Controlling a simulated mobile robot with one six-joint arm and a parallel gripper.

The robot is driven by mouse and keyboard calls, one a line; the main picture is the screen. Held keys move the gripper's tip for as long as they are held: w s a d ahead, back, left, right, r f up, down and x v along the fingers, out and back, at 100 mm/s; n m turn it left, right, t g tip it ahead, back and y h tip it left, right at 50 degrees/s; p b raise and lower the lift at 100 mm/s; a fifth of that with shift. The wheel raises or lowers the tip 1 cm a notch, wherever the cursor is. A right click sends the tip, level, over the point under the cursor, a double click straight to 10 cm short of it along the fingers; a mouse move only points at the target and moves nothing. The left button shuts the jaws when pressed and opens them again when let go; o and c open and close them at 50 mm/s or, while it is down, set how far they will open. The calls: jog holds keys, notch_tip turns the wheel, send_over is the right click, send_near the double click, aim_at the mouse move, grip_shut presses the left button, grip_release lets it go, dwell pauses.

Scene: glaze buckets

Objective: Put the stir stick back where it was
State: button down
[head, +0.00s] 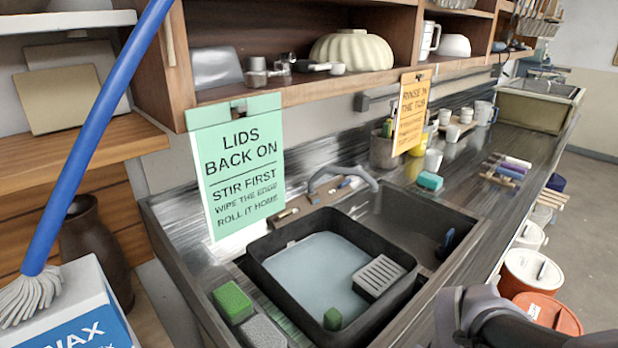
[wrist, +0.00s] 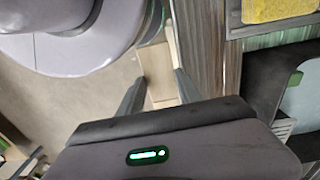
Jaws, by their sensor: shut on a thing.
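My gripper (wrist: 158,82) shows in the wrist view, its two dark fingers on either side of a pale wooden piece. This piece looks like the stir stick (wrist: 157,68); it is seen nearly end-on, and most of its length is hidden. The gripper is beside the counter's edge, with floor below on the left. In the head view, only a grey part of my arm shows at the bottom right; the fingers and stick are out of sight there. Several buckets stand below the counter, including a white-lidded one (head: 532,268) and an orange one (head: 550,312).
A black tub of cloudy water (head: 262,262) sits in the sink, with a green sponge (head: 232,301) beside it. A green sign (head: 238,180) hangs from the shelf. A pot of tools (head: 383,152) and small jars line the counter. Open floor lies to the right.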

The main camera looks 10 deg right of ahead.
jog(key=shift+w+d+r+p, duration=0.25)
jog(key=shift+w+r+p, duration=0.3)
jog(key=shift+p, duration=0.65)
jog(key=w+d+f, duration=0.1)
jog(key=w, duration=0.3)
jog(key=w+d+b, duration=0.1)
jog(key=w, duration=0.4)
jog(key=w+d+f+b, duration=0.1)
jog(key=w+d, duration=0.1)
jog(key=w, duration=0.2)
jog(key=shift+w+f, duration=0.2)
jog(key=shift+f, duration=0.1)
jog(key=shift+w+f+b, duration=0.15)
jog(key=shift+f+b, duration=0.1)
jog(key=shift+b, duration=0.05)
notch_tip(320, 180, down, 3)
jog(key=shift+f+b, duration=0.1)
jog(key=shift+b, duration=0.95)
jog(key=shift+r, duration=0.2)
jog(key=c, duration=0.8)
grip_release()
jog(key=shift+f, duration=0.1)
